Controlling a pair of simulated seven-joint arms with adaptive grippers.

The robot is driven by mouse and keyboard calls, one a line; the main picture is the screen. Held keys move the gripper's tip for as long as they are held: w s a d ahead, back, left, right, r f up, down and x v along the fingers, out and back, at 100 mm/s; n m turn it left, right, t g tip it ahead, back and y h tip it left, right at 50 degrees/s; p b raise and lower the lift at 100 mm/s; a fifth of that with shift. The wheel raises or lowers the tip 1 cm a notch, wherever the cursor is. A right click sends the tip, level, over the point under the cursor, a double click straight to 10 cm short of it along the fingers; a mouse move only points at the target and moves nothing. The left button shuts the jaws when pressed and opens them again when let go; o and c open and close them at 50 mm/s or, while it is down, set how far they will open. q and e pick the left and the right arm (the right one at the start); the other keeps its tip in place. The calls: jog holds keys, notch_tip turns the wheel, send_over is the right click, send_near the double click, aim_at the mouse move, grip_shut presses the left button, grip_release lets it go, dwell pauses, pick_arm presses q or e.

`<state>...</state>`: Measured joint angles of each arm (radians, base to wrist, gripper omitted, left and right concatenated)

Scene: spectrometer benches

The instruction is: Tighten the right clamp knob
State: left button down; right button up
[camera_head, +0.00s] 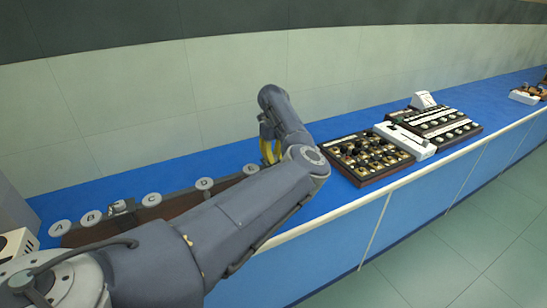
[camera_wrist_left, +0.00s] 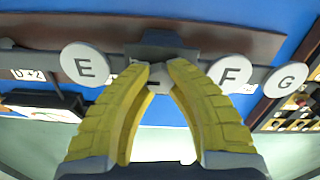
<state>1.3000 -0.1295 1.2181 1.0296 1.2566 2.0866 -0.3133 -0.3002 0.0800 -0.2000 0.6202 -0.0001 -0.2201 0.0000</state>
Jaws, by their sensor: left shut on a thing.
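In the left wrist view, the yellow fingers of my left gripper (camera_wrist_left: 164,74) close on a small grey knob (camera_wrist_left: 158,86) on the dark clamp block (camera_wrist_left: 165,42). The clamp sits on the rail between the discs marked E (camera_wrist_left: 84,64) and F (camera_wrist_left: 231,73). The knob is partly covered by the fingertips. In the head view the left gripper (camera_head: 268,150) points down at the bench, and my arm hides the clamp there. Another small clamp (camera_head: 121,207) shows on the rail between discs B (camera_head: 91,218) and C (camera_head: 152,199). My right gripper is not in view.
The long blue bench (camera_head: 225,157) runs along a pale wall. A tray of small parts (camera_head: 366,157) stands right of the gripper, with a white device (camera_head: 404,140) and another tray (camera_head: 441,123) beyond. Disc G (camera_wrist_left: 285,82) is close right of F.

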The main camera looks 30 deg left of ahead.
aim_at(274, 156)
pick_arm(q)
jog(key=shift+w+d, duration=0.1)
jog(key=shift+d, duration=0.1)
jog(key=c, duration=1.5)
grip_release()
jog(key=o, duration=0.4)
jog(key=shift+a, duration=0.1)
notch_tip(274, 156, up, 12)
